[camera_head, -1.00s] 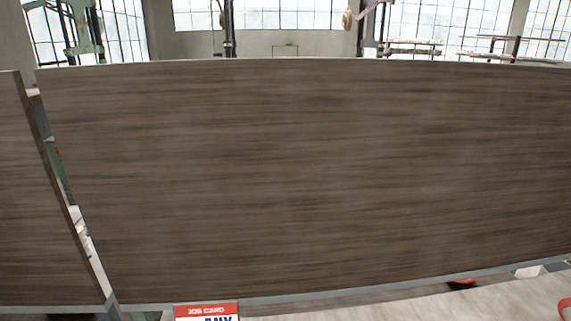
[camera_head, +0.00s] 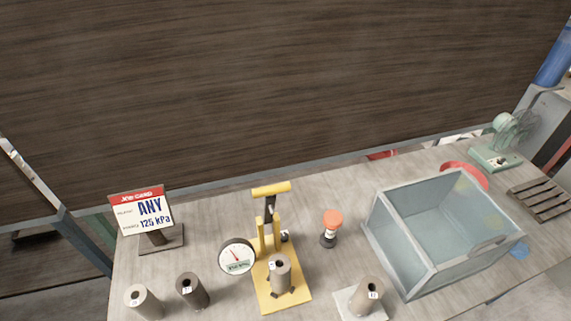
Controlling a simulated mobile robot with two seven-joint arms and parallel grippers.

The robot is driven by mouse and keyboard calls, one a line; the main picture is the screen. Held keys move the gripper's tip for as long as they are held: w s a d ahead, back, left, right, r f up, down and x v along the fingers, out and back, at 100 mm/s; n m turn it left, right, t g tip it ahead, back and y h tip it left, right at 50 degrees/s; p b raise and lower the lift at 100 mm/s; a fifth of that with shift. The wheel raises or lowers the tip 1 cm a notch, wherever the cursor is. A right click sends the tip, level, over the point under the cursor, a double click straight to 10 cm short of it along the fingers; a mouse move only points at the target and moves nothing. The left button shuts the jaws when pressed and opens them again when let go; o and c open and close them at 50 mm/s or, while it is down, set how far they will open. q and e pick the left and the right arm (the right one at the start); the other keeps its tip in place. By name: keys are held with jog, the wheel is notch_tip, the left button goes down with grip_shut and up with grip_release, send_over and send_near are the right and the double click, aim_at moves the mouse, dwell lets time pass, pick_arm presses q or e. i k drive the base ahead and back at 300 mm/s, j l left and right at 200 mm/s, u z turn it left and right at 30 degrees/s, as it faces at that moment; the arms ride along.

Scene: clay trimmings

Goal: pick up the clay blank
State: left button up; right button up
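Several clay-like cylinders with a hole in the top and a small label stand upright at the front of the table; I cannot tell which is the clay blank. A light grey-brown one (camera_head: 145,304) is at the front left, with a darker one (camera_head: 192,291) beside it. Another cylinder (camera_head: 280,274) stands on the base of a yellow press (camera_head: 282,303) with a round dial gauge (camera_head: 237,257). A further cylinder (camera_head: 368,296) stands on a pale plate (camera_head: 343,298). Neither of my grippers is in view.
An orange-topped object (camera_head: 331,228) is right of the press. A grey clear-sided bin (camera_head: 396,250) fills the right. A green fan (camera_head: 505,140) and slatted wooden rack (camera_head: 541,200) lie beyond it.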

aim_at(280, 264)
jog(key=u, duration=0.45)
jog(key=l+u, duration=0.35)
jog(key=l, duration=0.35)
jog(key=k+l+u, duration=0.15)
jog(key=l+u, duration=0.2)
jog(key=l, duration=0.3)
